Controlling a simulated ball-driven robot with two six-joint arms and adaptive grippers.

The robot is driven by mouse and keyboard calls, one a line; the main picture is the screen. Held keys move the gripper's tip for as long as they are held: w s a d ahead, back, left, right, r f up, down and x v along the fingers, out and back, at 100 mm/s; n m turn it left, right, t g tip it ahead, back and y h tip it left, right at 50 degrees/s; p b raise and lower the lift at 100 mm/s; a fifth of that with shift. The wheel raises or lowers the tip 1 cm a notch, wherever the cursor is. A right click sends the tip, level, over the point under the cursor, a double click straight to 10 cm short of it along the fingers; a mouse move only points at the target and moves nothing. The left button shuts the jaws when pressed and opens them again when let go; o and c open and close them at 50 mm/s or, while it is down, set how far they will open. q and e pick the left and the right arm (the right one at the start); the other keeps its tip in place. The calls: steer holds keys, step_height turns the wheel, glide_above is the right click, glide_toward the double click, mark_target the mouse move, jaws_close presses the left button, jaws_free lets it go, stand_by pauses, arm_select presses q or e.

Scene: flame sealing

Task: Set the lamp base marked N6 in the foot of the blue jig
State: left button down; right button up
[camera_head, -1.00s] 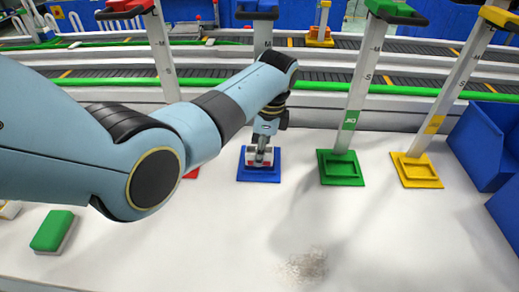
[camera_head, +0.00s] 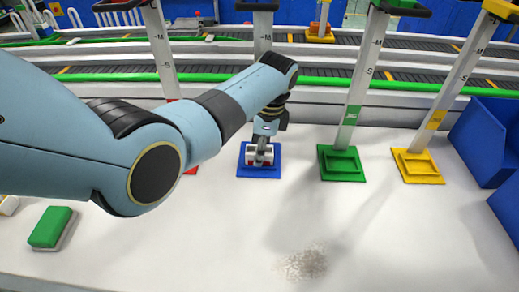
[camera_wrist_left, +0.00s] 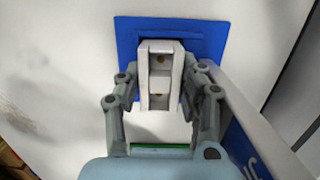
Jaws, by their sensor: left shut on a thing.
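The blue jig has a flat blue foot (camera_head: 243,172) on the white table and a pale post (camera_head: 262,35) rising behind it. My left gripper (camera_head: 261,158) is over this foot, shut on a white lamp base (camera_wrist_left: 160,62) with some red low on it. In the left wrist view the lamp base is between the two fingers, over the blue foot (camera_wrist_left: 128,40). I cannot tell whether it is seated in the foot or just above it. No N6 mark is readable. My right gripper is not in view.
A green jig (camera_head: 341,173) and a yellow jig (camera_head: 417,178) stand to the right; a red jig is partly behind my arm. A green-topped block (camera_head: 51,228) lies at left. Blue bins (camera_head: 478,143) stand at far right. The front table is mostly clear.

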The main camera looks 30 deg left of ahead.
arm_select(q)
steer(key=c, duration=0.7)
jaws_free()
steer(key=shift+r, duration=0.1)
steer(key=shift+w+r, duration=0.1)
steer(key=shift+r, duration=0.15)
steer(key=r, duration=0.4)
steer(key=d+r, duration=0.1)
steer(key=r, duration=0.2)
steer(key=shift+w, duration=0.15)
